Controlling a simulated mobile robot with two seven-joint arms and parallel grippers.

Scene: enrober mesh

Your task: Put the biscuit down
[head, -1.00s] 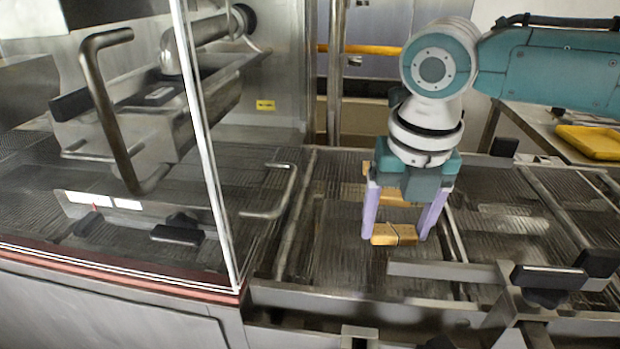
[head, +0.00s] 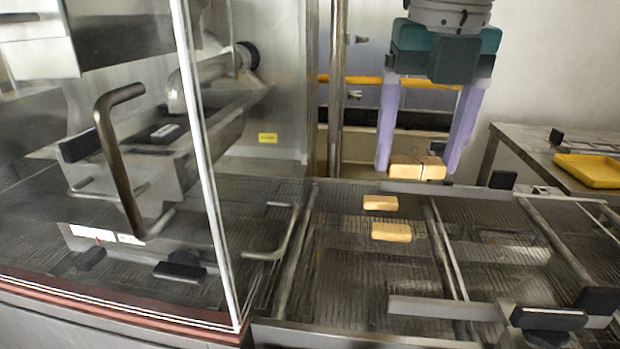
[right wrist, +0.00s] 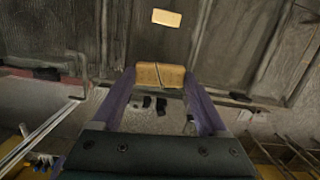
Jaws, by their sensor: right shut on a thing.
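My right gripper (head: 418,160) is shut on a golden biscuit (head: 417,168) with a thin dark line across it. The biscuit is held up in the air, seen against the far edge of the mesh belt (head: 345,270). In the right wrist view the same biscuit (right wrist: 146,75) sits between the lilac fingertips. Two other biscuits (head: 380,203) (head: 391,232) lie flat on the mesh, lower in the head view. One biscuit on the mesh (right wrist: 167,18) also shows in the right wrist view. My left gripper is not in view.
A clear panel edge (head: 208,170) and steel enrober housing with bent handles (head: 120,160) stand at the left. Metal rails (head: 445,250) cross the mesh. A steel bar with black knobs (head: 548,317) is at the front right. A yellow tray (head: 590,170) rests on a side table.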

